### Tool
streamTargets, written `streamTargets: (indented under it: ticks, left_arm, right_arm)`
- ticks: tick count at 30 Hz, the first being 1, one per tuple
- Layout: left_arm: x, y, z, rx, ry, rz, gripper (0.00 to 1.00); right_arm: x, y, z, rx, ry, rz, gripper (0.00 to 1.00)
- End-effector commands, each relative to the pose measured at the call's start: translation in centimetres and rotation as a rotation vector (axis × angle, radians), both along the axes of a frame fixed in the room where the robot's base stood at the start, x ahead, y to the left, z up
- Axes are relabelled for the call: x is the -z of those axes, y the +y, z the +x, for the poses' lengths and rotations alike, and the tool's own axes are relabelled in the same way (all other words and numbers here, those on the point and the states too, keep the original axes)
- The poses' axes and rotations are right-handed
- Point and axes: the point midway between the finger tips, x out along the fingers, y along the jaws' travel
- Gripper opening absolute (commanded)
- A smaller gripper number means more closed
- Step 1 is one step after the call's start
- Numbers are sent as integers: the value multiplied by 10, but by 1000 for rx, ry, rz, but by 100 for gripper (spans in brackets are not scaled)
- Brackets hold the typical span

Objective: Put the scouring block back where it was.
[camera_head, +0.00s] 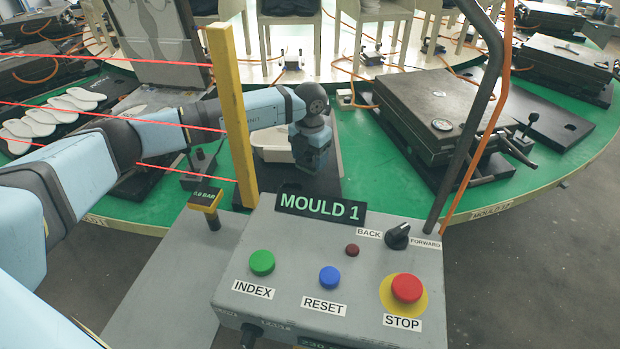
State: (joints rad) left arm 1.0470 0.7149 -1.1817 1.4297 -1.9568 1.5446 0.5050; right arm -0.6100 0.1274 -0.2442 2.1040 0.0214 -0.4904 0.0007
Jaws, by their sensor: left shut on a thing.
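My left arm comes in from the left and passes behind the yellow post. My left gripper (311,160) points down over a dark plate (325,187) on the green carousel, behind the control box. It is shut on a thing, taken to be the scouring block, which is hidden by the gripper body. I cannot tell whether the gripper touches the tray or plate. My right gripper is not in view.
A yellow post (231,115) and red beams (150,118) stand by my left arm. The grey control box (320,265) with INDEX, RESET and STOP buttons fills the front. A closed mould (450,110) lies right. Pale insoles (75,98) lie on the left. Dark and orange hoses rise at right.

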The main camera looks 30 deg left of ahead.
Motion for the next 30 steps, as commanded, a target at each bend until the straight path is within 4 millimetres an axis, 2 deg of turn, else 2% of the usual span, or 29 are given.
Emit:
streamTargets:
  ticks: [3,11,18,29,30]
  left_arm:
    - [21,0,0,1,0,0,41]
    - [41,0,0,-1,0,0,41]
    - [73,0,0,1,-2,0,41]
    - [78,0,0,0,-2,0,41]
    - [78,0,0,0,-2,0,68]
  right_arm:
    - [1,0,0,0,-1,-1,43]
    - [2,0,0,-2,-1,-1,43]
    - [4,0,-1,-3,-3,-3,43]
    - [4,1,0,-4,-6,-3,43]
    - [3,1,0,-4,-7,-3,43]
